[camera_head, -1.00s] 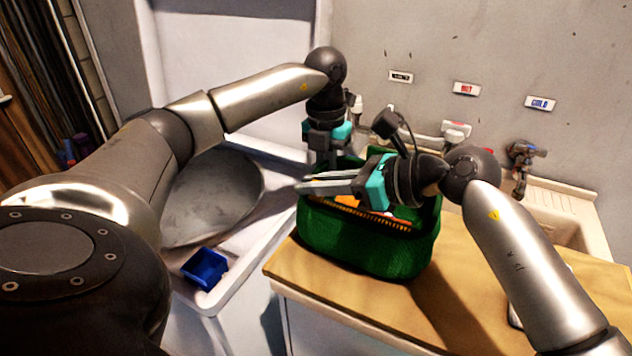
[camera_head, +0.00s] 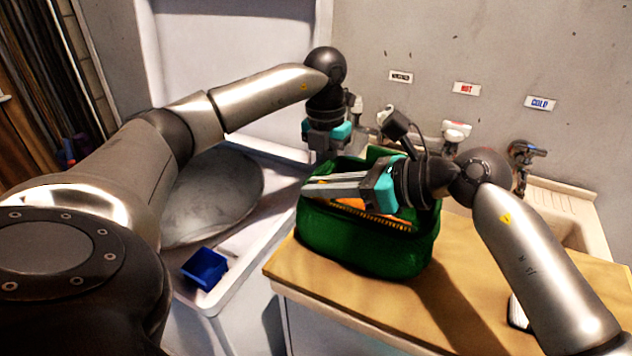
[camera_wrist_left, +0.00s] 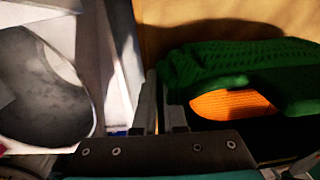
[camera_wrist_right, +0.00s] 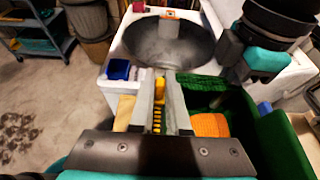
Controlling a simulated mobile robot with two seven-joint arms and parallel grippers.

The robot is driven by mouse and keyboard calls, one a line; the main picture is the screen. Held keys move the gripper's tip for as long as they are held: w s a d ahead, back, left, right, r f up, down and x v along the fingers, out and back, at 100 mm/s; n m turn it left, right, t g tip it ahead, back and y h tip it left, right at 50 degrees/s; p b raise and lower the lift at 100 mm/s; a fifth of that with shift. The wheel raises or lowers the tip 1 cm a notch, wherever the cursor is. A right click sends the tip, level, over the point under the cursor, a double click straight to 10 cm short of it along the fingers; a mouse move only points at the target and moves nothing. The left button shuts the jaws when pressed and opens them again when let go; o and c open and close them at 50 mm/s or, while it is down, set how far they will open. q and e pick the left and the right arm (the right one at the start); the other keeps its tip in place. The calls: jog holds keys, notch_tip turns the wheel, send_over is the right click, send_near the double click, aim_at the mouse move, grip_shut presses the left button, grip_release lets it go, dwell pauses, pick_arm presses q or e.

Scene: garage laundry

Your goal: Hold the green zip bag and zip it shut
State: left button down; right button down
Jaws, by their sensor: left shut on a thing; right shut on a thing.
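The green zip bag (camera_head: 365,245) stands upright on the wooden counter, its top partly open. Something orange (camera_wrist_right: 209,125) shows inside it. A yellow row of zip teeth (camera_head: 385,218) runs along the near rim. My right gripper (camera_head: 308,188) reaches in from the right over the bag, at its left end. In the right wrist view its fingers are shut on a yellow zip pull (camera_wrist_right: 160,88), with yellow teeth below. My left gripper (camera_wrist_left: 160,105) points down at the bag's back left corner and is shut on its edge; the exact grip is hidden.
A small blue bin (camera_head: 205,268) sits on the white ledge at left, beside a grey round basin (camera_head: 215,195). Taps (camera_head: 525,155) and a sink lie behind at right.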

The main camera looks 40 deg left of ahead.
aim_at(409, 231)
jog(key=w+d, duration=0.1)
jog(key=d, duration=0.3)
jog(key=w+d, duration=0.1)
jog(key=d, duration=0.3)
jog(key=w+d, duration=0.2)
jog(key=d, duration=0.2)
jog(key=shift+d, duration=0.4)
jog(key=c, duration=0.9)
grip_release()
jog(key=v, duration=1.2)
pick_arm(q)
jog(key=c, duration=0.9)
grip_release()
jog(key=shift+r, duration=0.1)
